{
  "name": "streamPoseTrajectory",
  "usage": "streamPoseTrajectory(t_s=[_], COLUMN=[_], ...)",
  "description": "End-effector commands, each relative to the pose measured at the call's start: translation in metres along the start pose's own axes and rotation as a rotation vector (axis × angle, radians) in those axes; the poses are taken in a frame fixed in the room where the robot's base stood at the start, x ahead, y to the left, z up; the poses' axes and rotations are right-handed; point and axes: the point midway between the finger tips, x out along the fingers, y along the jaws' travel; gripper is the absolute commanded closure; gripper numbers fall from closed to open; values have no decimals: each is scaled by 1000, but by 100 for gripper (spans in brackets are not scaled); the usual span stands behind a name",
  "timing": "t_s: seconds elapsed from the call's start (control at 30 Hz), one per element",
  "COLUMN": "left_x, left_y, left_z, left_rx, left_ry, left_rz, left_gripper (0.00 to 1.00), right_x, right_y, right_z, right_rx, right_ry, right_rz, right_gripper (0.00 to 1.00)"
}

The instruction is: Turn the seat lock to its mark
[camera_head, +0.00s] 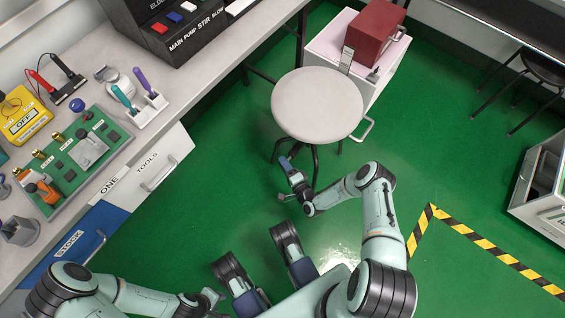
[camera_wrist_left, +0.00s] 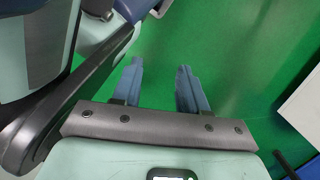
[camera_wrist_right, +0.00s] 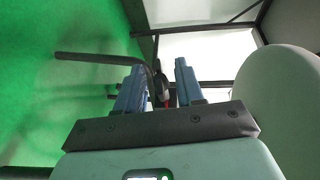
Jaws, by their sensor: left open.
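The stool's round pale seat (camera_head: 316,105) stands in the middle of the head view and also fills the right side of the right wrist view (camera_wrist_right: 285,115). My right gripper (camera_head: 284,162) is low beside the stool's near edge. Its fingers (camera_wrist_right: 159,66) are apart, with a small dark part bearing a red spot (camera_wrist_right: 166,96) showing between them; I cannot tell if they touch it. This may be the seat lock; no mark is readable. My left gripper (camera_wrist_left: 159,68) is open and empty above the green floor.
A white cabinet (camera_head: 323,45) with a red box (camera_head: 374,32) stands behind the stool. The left bench holds a green board (camera_head: 75,160) and tools. Striped floor tape (camera_head: 480,243) lies at right. A dark bent bar (camera_wrist_right: 95,58) crosses the right wrist view. Floor between is clear.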

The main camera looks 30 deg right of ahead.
Motion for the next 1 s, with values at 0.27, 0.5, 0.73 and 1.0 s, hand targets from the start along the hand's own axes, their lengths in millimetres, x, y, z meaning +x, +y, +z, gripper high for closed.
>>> streamPoseTrajectory(t_s=[0.27, 0.5, 0.73, 1.0], left_x=[5, 5, 5, 5], left_y=[-7, -7, -7, -7], left_z=[8, 8, 8, 8], left_rx=[-11, -10, -9, -9], left_ry=[-33, -33, -32, -31], left_rz=[-15, -15, -14, -14], left_gripper=[57, 57, 57, 57], right_x=[17, 17, 17, 17], right_y=[0, 0, 0, 0], right_z=[0, 0, 0, 2], right_rx=[0, 0, 1, 45], right_ry=[1, 1, -1, -2], right_rz=[0, 0, 0, -106], right_gripper=[63, 69, 100, 100])
